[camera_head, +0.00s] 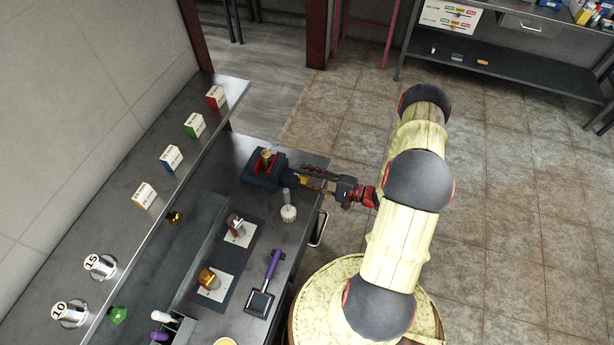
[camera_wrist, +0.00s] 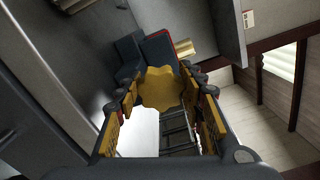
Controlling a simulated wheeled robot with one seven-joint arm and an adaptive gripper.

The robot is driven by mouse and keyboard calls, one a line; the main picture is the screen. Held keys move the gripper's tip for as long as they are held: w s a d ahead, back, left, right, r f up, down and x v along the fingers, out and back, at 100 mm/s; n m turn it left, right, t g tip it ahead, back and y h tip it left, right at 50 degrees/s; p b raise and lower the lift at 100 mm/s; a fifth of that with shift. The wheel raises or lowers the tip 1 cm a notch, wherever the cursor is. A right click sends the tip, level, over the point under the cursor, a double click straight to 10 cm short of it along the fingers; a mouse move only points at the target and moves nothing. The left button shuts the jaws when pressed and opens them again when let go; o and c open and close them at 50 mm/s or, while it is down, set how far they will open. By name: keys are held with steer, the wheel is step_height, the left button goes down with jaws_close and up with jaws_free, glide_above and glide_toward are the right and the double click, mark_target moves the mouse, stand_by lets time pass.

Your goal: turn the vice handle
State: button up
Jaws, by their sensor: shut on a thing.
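The dark blue vice (camera_head: 258,176) with red jaw faces stands at the far end of the workbench in the head view. A brass piece (camera_head: 267,155) sits between its jaws. In the wrist view the vice (camera_wrist: 157,52) lies beyond my gripper (camera_wrist: 163,88). The yellow lobed vice handle (camera_wrist: 161,92) is between my fingers, and they are shut on it. In the head view my gripper (camera_head: 304,182) reaches the vice from the right. The handle is mostly hidden there by my fingers.
A white-topped brush-like tool (camera_head: 288,211) stands close below my gripper on the bench (camera_head: 302,222). A purple-handled tool (camera_head: 262,295) and small parts on a dark mat (camera_head: 248,238) lie nearer. A shelf (camera_head: 128,245) with boxes runs along the left. Tiled floor is clear at right.

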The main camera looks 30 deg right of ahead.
steer(key=shift+f+m, duration=0.1)
steer(key=shift+m, duration=0.6)
steer(key=o, duration=1.2)
steer(key=v, duration=1.2)
steer(key=shift+d, duration=0.1)
steer(key=shift+c, duration=0.4)
